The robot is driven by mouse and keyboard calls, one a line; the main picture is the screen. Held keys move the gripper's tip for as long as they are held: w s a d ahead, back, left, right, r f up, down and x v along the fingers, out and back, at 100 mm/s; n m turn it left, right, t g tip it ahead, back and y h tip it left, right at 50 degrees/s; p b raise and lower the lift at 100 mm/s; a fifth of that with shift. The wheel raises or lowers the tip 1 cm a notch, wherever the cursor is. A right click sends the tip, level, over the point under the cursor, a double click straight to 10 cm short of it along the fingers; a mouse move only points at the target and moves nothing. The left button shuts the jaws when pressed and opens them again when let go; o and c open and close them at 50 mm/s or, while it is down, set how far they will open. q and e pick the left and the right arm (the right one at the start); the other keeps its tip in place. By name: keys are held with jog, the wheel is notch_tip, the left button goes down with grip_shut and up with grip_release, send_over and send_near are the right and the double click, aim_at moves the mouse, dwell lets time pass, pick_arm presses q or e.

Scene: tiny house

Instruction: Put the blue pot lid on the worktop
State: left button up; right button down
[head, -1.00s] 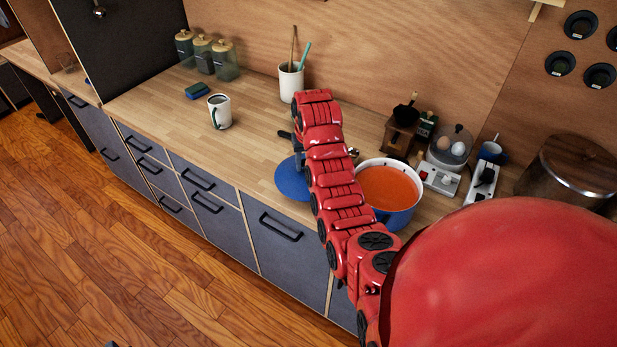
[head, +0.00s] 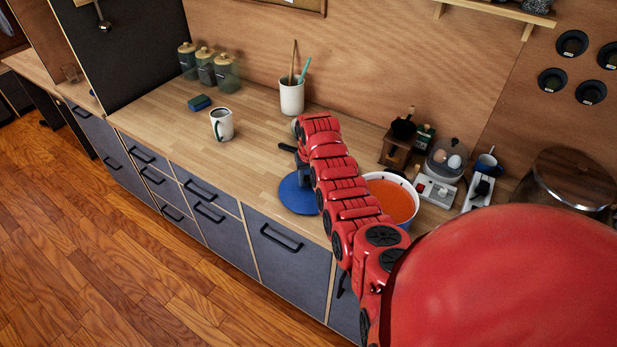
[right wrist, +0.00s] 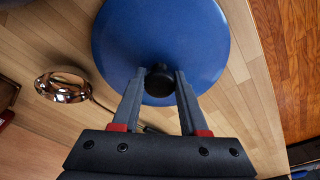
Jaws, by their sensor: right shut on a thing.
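The blue pot lid (head: 297,196) is at the front part of the wooden worktop (head: 240,165), left of the pot. It looks flat and level, on or just above the surface; I cannot tell if it touches. My right gripper (right wrist: 158,84) is shut on the lid's black knob (right wrist: 159,76), with one finger on each side. In the head view, my right gripper (head: 303,172) is partly hidden behind my red arm, which also covers the lid's right side. My left gripper is not in view.
A pot of orange soup (head: 397,200) stands right of the lid, partly behind my arm. A copper-coloured utensil (right wrist: 62,87) lies near the lid. A mug (head: 221,125) and a utensil crock (head: 291,96) stand further back. The worktop left of the lid is clear.

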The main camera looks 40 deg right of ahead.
jog(key=shift+f, duration=0.25)
jog(key=shift+c, duration=2.2)
grip_release()
jog(key=shift+r, duration=0.15)
